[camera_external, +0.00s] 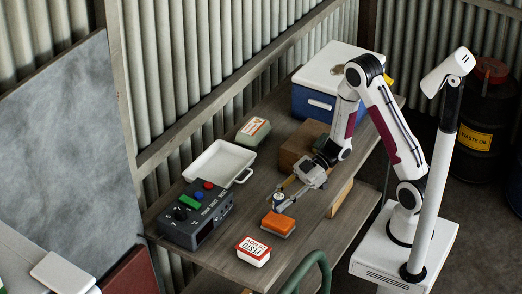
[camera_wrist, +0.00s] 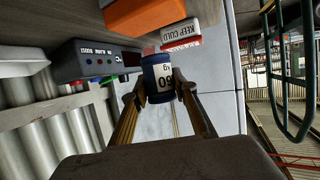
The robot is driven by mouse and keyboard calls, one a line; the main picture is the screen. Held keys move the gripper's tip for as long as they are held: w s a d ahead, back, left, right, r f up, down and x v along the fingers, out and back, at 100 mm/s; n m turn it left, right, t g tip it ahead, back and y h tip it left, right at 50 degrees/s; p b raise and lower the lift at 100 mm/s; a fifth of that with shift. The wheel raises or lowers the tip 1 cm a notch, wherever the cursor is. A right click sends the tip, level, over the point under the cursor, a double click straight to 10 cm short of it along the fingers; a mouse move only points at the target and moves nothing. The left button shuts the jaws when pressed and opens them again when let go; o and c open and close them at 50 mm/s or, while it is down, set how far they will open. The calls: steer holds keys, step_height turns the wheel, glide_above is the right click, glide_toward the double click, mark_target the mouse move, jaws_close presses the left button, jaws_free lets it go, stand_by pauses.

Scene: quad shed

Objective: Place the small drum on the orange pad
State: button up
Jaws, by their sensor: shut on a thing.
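The small drum (camera_external: 279,198) is dark blue with a white label reading 50 kg in the wrist view (camera_wrist: 158,78). My gripper (camera_external: 285,201) is shut on it, with one finger on each side of the drum in the wrist view (camera_wrist: 158,94). The orange pad (camera_external: 278,224) lies on the table just in front of the drum in the external view. It is a thick orange block, partly seen at the top of the wrist view (camera_wrist: 145,14). The drum is apart from the pad; its exact height over the table is hard to tell.
A dark control box (camera_external: 196,214) with coloured buttons is at left. Behind are a white tray (camera_external: 219,162), another tub (camera_external: 253,131), a brown box (camera_external: 303,143) and a blue cooler (camera_external: 325,84).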

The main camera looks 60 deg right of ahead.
steer(key=shift+f, duration=2.05)
steer(key=shift+f, duration=0.15)
steer(key=o, duration=1.1)
steer(key=shift+o, duration=0.2)
steer(key=shift+r, duration=0.2)
steer(key=v, duration=1.2)
